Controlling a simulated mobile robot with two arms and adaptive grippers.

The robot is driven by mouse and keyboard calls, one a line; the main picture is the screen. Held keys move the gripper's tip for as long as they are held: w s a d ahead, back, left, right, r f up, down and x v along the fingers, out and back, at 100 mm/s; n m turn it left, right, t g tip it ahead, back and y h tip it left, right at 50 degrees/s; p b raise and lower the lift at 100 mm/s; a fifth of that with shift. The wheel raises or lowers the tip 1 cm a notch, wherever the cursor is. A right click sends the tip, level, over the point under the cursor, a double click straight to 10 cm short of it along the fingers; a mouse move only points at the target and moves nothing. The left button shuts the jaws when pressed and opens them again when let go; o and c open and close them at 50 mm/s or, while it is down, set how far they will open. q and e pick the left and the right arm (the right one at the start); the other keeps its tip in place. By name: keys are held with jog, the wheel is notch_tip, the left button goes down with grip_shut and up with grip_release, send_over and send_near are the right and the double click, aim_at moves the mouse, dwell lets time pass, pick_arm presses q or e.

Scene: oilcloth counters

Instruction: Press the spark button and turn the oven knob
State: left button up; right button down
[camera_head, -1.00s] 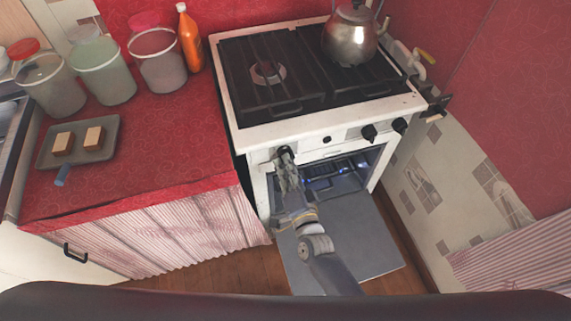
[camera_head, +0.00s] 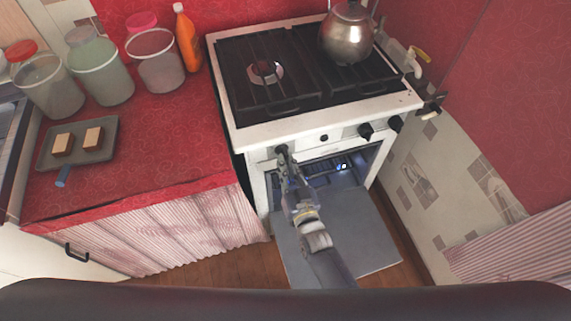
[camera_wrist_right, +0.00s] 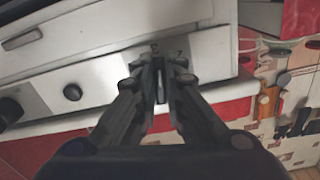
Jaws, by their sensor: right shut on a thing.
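The white stove (camera_head: 262,133) has a row of dark controls on its front panel. My right gripper (camera_head: 284,158) reaches the panel's left end and is shut on the dark oven knob (camera_head: 281,149), which its fingers largely hide. In the right wrist view, the gripper (camera_wrist_right: 160,62) has its fingertips together against the panel. The small round black spark button (camera_head: 324,138) is right of the gripper, and nothing touches it. It also shows in the wrist view (camera_wrist_right: 72,92). My left gripper is out of view.
The oven door (camera_head: 362,238) hangs open below my right arm, with bluish light inside the oven. Two more knobs (camera_head: 366,131) are on the panel's right. A kettle (camera_head: 346,38) stands on the hob. A tray (camera_head: 101,153) and several containers occupy the left counter.

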jog(key=shift+f+n, duration=0.15)
jog(key=shift+n, duration=0.85)
jog(key=shift+d, duration=0.1)
jog(key=c, duration=1.7)
grip_release()
jog(key=shift+s, duration=0.1)
jog(key=v, duration=1.1)
jog(key=shift+s+d, duration=0.15)
jog(key=shift+s, duration=0.2)
